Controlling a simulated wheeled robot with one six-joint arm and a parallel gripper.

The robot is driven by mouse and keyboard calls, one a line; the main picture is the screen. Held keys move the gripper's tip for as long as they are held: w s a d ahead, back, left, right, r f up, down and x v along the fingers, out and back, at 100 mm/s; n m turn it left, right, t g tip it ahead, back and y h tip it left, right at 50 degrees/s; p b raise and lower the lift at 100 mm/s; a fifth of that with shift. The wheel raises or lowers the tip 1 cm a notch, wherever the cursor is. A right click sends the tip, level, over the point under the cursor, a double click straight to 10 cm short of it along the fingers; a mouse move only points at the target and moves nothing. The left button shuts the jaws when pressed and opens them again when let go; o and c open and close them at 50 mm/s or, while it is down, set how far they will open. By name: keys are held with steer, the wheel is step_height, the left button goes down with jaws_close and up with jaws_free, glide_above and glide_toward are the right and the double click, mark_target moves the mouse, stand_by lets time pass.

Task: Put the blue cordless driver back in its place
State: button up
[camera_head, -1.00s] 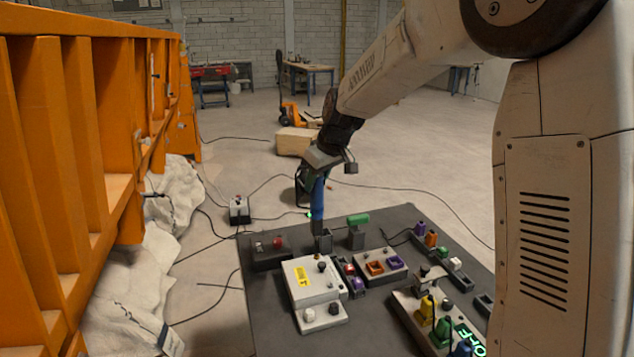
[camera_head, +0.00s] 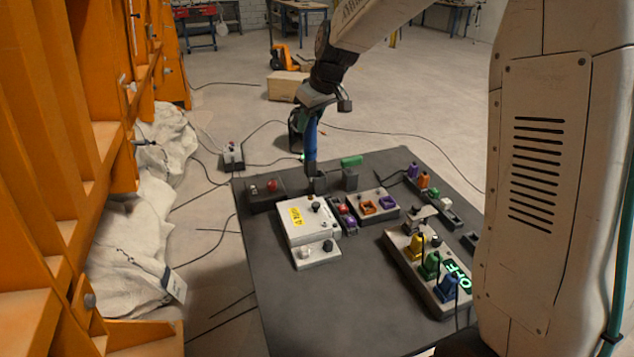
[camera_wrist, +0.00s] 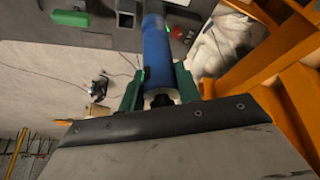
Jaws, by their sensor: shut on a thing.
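The blue cordless driver (camera_head: 310,143) hangs upright from my gripper (camera_head: 304,118) at the far side of the dark table. In the wrist view the blue driver (camera_wrist: 157,52) lies between the two green fingers of my gripper (camera_wrist: 158,88), which is shut on it. The driver's dark lower end is at a small dark holder (camera_head: 320,184) on the table. I cannot tell whether it is inside the holder or just above or in front of it.
A green cylinder (camera_head: 352,160) rests on another dark holder just right of the driver. A white box with a yellow label (camera_head: 306,224) and a socket strip with coloured plugs (camera_head: 428,270) stand nearer. The orange frame (camera_head: 60,150) borders the left. The front middle of the table is clear.

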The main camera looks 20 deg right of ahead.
steer(key=w+d+r, duration=0.1)
steer(key=w+d, duration=0.3)
steer(key=w, duration=0.3)
steer(key=shift+w+d, duration=0.15)
steer(key=shift+d, duration=0.2)
steer(key=shift+f, duration=0.1)
steer(key=shift+f, duration=2.05)
step_height(320, 180, down, 8)
steer(key=shift+r, duration=0.2)
stand_by(2.5)
steer(key=o, duration=1.6)
